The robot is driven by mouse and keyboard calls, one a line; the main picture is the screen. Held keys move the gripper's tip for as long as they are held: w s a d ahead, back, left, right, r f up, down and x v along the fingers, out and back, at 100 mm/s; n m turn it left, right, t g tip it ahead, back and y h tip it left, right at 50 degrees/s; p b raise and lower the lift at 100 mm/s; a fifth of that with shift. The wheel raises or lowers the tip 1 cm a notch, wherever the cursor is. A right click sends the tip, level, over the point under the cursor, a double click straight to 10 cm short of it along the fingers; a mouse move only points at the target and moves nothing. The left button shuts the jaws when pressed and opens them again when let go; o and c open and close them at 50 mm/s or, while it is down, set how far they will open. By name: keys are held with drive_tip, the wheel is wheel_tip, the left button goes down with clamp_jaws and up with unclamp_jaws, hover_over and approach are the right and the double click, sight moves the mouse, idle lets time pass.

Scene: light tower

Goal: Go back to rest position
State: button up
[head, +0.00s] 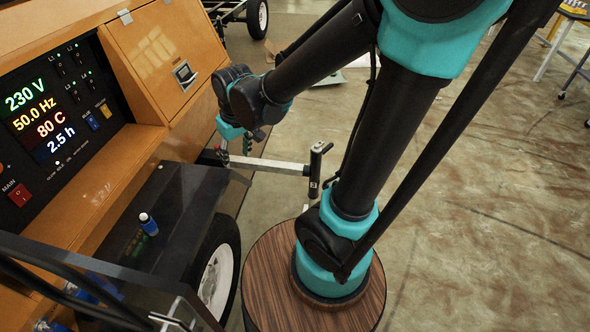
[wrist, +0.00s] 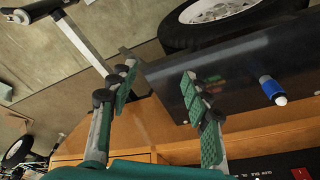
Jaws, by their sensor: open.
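My gripper (head: 236,143) is at the end of my extended arm, beside the orange cabinet and above the far end of the dark fender plate. In the head view the wrist hides part of it. In the wrist view my gripper (wrist: 160,86) has its two green-padded fingers spread wide with nothing between them. The dark plate (wrist: 235,70) lies beyond the fingers. I cannot tell whether a finger touches anything.
The orange cabinet (head: 165,55) with a lit display panel (head: 48,112) is at left. A blue item with a white top (head: 148,224) stands on the plate. A metal bar (head: 265,163) with a black-handled post (head: 316,170) extends sideways. A wheel (head: 214,275) is below. Open floor lies right.

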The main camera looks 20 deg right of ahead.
drive_tip(key=s+d+f+m+t, duration=0.1)
drive_tip(key=s+d+f+m, duration=0.1)
drive_tip(key=d, duration=0.6)
drive_tip(key=s+d+f+m+t+h, duration=0.1)
drive_tip(key=s+d+f+m, duration=0.1)
drive_tip(key=d, duration=0.5)
drive_tip(key=s+m, duration=0.1)
drive_tip(key=s, duration=0.1)
drive_tip(key=shift+s+d+f, duration=0.35)
drive_tip(key=shift+s+d, duration=0.05)
drive_tip(key=shift+w, duration=0.1)
